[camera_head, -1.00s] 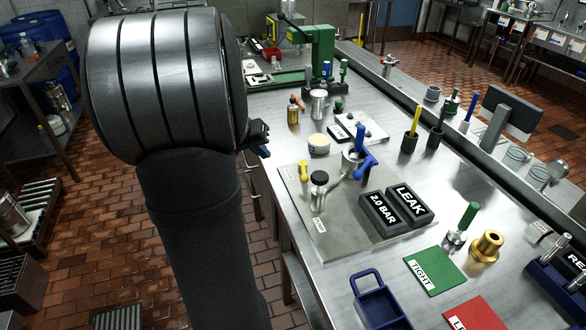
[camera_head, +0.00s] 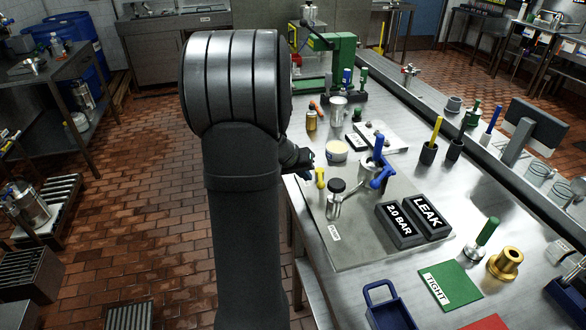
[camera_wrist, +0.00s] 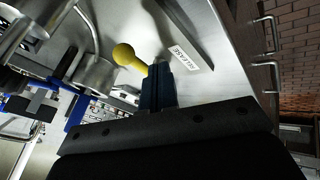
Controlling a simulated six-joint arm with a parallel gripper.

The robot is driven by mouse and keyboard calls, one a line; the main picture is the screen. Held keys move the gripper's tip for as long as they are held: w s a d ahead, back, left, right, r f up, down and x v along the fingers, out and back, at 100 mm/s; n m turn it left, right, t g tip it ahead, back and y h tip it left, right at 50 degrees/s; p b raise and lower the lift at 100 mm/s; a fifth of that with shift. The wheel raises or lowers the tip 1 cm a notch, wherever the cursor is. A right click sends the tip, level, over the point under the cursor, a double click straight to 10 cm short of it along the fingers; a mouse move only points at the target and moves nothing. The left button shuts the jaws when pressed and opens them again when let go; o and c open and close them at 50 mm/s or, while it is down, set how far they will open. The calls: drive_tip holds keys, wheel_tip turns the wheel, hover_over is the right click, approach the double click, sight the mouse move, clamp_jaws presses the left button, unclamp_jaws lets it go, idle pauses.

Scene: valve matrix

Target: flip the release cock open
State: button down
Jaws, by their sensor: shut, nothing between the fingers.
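A small yellow-handled lever (camera_head: 320,177), which looks like the release cock, stands at the left edge of the grey plate (camera_head: 350,251). In the wrist view its rounded yellow knob (camera_wrist: 128,55) points up and left. My gripper (camera_head: 309,174) is shut and empty, just left of the yellow lever. In the wrist view the closed dark-blue fingertips (camera_wrist: 157,72) are close beside the yellow lever's lower end; I cannot tell whether they touch. The lever's base is partly hidden by the fingers.
A black-capped metal fitting (camera_head: 336,192) and a blue-handled valve (camera_head: 380,176) stand to the right on the plate. The LEAK block (camera_head: 427,216) and 2.0 BAR block (camera_head: 401,226) lie farther right. A cream-topped tub (camera_head: 337,151) stands behind.

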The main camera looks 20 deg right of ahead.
sight(322, 181)
drive_tip(key=shift+s+d+f, duration=0.15)
drive_tip(key=shift+s+d, duration=0.05)
drive_tip(key=shift+d, duration=0.55)
drive_tip(key=shift+s+d+n+t, duration=0.25)
drive_tip(key=shift+s+n+t, duration=0.05)
drive_tip(key=shift+n, duration=0.3)
drive_tip(key=shift+d, duration=0.1)
drive_tip(key=shift+s+d, duration=0.35)
drive_tip(key=shift+d, duration=0.25)
drive_tip(key=shift+s+d, duration=0.3)
drive_tip(key=shift+d, duration=0.3)
drive_tip(key=shift+s+d, duration=0.1)
drive_tip(key=shift+d, duration=0.85)
drive_tip(key=shift+w+d+f, duration=0.1)
drive_tip(key=shift+w+d, duration=0.1)
drive_tip(key=shift+d, duration=1.15)
drive_tip(key=v, duration=1.7)
drive_tip(key=shift+r, duration=0.4)
